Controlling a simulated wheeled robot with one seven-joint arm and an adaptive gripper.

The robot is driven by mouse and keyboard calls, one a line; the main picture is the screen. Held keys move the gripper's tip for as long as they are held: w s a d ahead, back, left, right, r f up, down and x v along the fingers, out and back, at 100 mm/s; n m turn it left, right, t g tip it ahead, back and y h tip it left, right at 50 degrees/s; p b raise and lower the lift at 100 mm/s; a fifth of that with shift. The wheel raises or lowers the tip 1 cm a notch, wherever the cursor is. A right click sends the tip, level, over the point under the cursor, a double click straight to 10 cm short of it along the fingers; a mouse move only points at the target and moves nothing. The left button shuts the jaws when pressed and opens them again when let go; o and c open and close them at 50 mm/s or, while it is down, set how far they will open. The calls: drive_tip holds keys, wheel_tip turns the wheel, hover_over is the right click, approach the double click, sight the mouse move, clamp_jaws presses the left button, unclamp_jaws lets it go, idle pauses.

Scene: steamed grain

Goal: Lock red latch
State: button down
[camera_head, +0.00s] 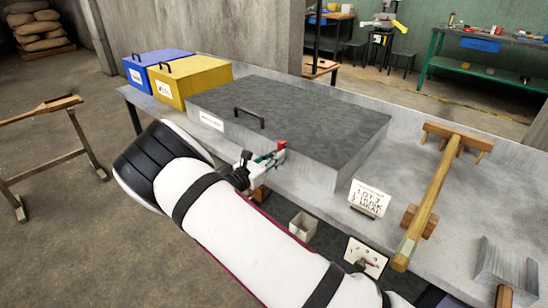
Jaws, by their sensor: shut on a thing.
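A red latch (281,145) sits on the front face of a large grey lidded box (345,163) on the bench. Only a small red part of it shows, and whether it is locked cannot be told. My gripper (270,159) is at the latch, shut on it, with my white arm reaching in from the lower right. The gripper and a green piece beside it hide the rest of the latch. The grey lid (290,115) lies flat on the box, with a dark handle (249,116) near its front edge.
A blue box (149,62) and a yellow box (196,86) stand left of the grey box. A small grey container (303,226) is below the bench edge.

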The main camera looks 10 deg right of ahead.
drive_tip(key=c, duration=1.4)
unclamp_jaws()
drive_tip(key=v, duration=1.2)
